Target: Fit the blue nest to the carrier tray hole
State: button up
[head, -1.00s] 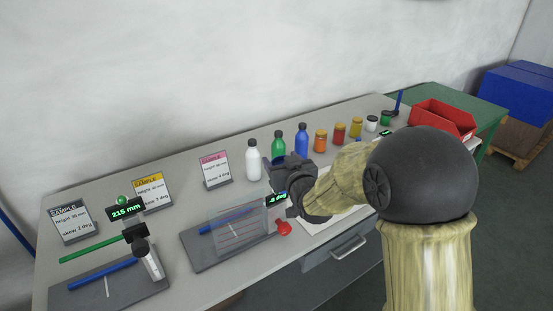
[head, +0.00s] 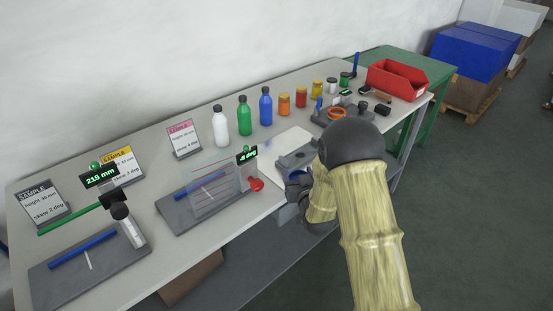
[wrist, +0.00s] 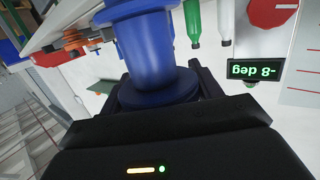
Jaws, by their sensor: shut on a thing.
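My gripper (wrist: 160,90) is shut on the blue nest (wrist: 150,45), a flared, spool-like blue piece that fills the middle of the wrist view. In the head view my gripper (head: 300,192) is at the bench's front edge, with a bit of the nest's blue (head: 298,177) showing; my arm hides much of it. A grey block with round recesses (head: 292,160), which looks like the carrier tray, lies on the bench just behind the gripper. I cannot tell which recess is the hole, and the nest looks apart from it.
White, green (head: 243,116) and blue bottles and several jars stand along the back. A grey fixture with an orange ring (head: 338,113) is to the right, near a red bin (head: 397,80). A clear panel with a "deg" display (head: 246,155) and a red knob (head: 256,184) stand left of the gripper.

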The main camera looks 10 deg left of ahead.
jog(key=s+d+f+m+h+b, duration=0.1)
jog(key=s+d+f+m+h, duration=0.1)
jog(key=d+f, duration=0.7)
jog(key=s+d+f+m+t+h+b, duration=0.1)
jog(key=s+d+f+h, duration=0.2)
jog(key=d+f, duration=0.6)
jog(key=shift+s+d+f+m, duration=0.2)
jog(key=shift+s+f+m, duration=0.2)
jog(key=shift+s+f, duration=0.2)
jog(key=shift+d, duration=0.1)
